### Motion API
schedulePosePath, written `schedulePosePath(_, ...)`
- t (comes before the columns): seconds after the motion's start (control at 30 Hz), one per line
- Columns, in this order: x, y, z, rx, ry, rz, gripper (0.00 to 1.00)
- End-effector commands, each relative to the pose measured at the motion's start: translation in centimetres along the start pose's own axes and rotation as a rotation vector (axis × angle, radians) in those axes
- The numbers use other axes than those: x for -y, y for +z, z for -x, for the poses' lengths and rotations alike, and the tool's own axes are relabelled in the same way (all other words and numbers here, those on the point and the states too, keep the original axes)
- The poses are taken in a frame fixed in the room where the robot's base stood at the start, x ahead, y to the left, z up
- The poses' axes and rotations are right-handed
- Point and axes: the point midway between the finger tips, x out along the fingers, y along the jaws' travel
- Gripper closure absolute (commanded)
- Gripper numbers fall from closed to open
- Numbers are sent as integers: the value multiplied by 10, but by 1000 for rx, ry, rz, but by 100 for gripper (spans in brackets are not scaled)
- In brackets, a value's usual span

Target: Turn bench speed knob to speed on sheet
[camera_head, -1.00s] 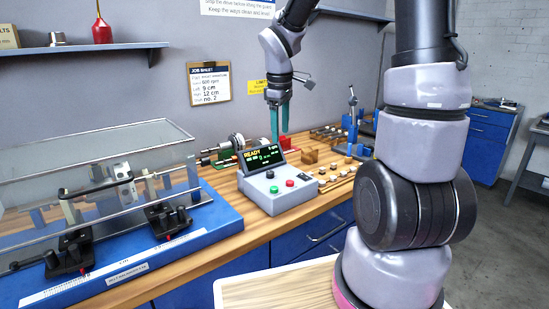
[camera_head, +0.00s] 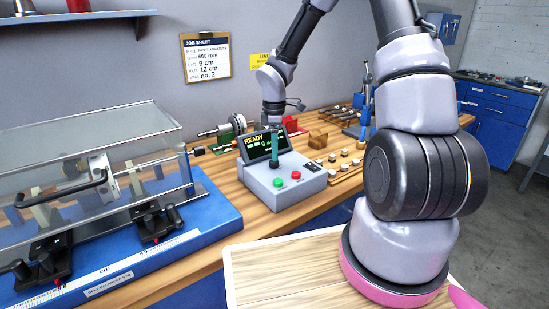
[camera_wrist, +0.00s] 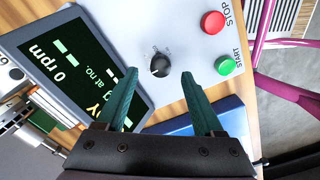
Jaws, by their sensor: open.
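The grey control box (camera_head: 262,185) stands on the wooden bench, with a tilted display (camera_head: 262,147) that reads READY; in the wrist view the display (camera_wrist: 65,75) shows 0 rpm. The black speed knob (camera_wrist: 160,66) is on the box's pale panel, between the display and the buttons. My gripper (camera_wrist: 160,88) is open, its two green fingers apart on either side of the knob's line and short of it in the picture. In the head view my gripper (camera_head: 274,165) is over the box and hides part of the display. The job sheet (camera_head: 206,58) on the wall reads 600 rpm.
A red STOP button (camera_wrist: 213,22) and a green START button (camera_wrist: 225,65) sit near the knob. The blue balancing bench with its clear guard (camera_head: 90,155) stands at left. A wooden block (camera_head: 318,139) and several small pieces lie right of the box.

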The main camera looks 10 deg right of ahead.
Motion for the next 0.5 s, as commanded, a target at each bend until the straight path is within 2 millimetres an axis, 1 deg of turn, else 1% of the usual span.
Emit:
schedulePosePath(0.03,1,0,-9,1,-4,3,31)
schedulePosePath(0.2,0,0,-29,0,-1,2,31)
schedulePosePath(0.33,0,0,-35,0,0,0,31)
schedulePosePath(0.5,0,0,-37,0,1,0,31)
